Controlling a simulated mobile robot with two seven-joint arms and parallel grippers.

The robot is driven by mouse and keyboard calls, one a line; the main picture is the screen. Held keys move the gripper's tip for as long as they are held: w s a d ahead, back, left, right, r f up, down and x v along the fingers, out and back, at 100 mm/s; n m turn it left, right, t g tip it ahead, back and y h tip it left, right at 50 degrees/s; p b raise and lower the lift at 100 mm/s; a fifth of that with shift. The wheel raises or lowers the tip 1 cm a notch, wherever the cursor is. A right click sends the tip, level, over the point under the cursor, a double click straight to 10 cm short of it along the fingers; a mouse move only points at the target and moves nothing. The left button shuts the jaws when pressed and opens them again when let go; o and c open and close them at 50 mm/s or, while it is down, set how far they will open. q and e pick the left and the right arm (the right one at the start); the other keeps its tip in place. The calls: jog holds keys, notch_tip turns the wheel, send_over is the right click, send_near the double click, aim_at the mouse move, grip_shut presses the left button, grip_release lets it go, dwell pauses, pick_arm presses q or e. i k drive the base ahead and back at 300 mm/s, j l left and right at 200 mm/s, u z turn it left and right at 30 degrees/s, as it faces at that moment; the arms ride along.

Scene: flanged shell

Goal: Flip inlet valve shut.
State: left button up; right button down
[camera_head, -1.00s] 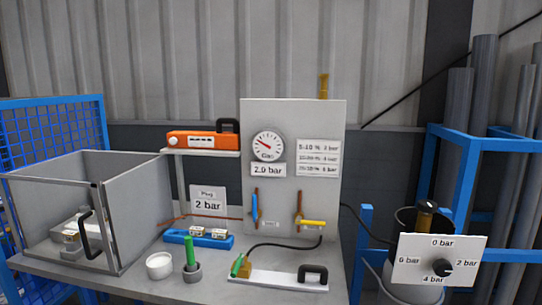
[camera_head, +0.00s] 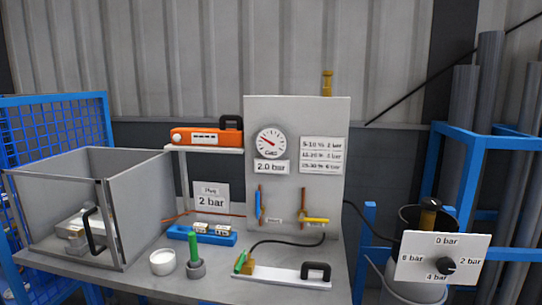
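A grey upright panel (camera_head: 280,185) stands at the back of the bench. It carries two valves on copper-coloured pipes. The left valve has a blue handle (camera_head: 258,206) standing upright, along its pipe. The right valve has a yellow handle (camera_head: 315,220) lying level, across its pipe. The small labels beside them are too blurred to read, so I cannot tell which is the inlet. A round gauge (camera_head: 270,142) sits above, with a "2.0 bar" plate (camera_head: 271,167) under it. Neither of my grippers is in view.
A grey open-topped box (camera_head: 140,205) with a black handle stands left. A blue tray (camera_head: 180,235), white cup (camera_head: 162,262), green-handled tool (camera_head: 193,245) and white plate with black handle (camera_head: 280,275) occupy the bench. A pressure dial (camera_head: 447,265) stands right.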

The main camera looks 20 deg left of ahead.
aim_at(259, 212)
jog(key=u, duration=1.3)
jog(key=i+j, duration=1)
jog(key=i, duration=0.2)
